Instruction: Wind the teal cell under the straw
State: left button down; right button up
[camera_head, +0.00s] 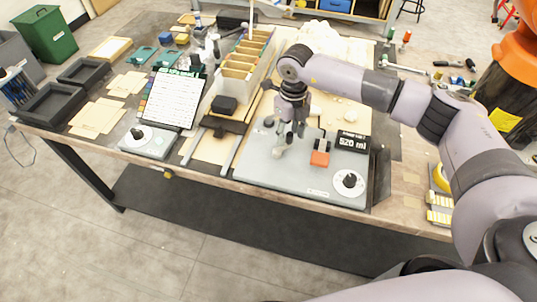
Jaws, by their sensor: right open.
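My right gripper (288,133) hangs open, pointing down, over the left part of the grey panel (270,170). A pale, rounded piece (279,151) shows just below its fingers; I cannot tell whether they touch. The panel carries a white dial with a black knob (349,180), a red block (320,158) and a black display reading 520 ml (353,141). A white gridded board (175,100) has small coloured cells along its left edge; I cannot single out a teal cell under a straw-coloured one at this size. My left gripper is not in view.
A second knob (138,134) sits on a small grey box left of the panel. A long divided bin (243,68) stands behind, beside two rails. Black trays (52,104), beige sheets (96,115) and teal pieces (167,59) lie at the left. The table's front edge is close.

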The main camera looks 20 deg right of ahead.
aim_at(290, 133)
jog(key=shift+r+p, duration=1.75)
jog(key=shift+r, duration=1.3)
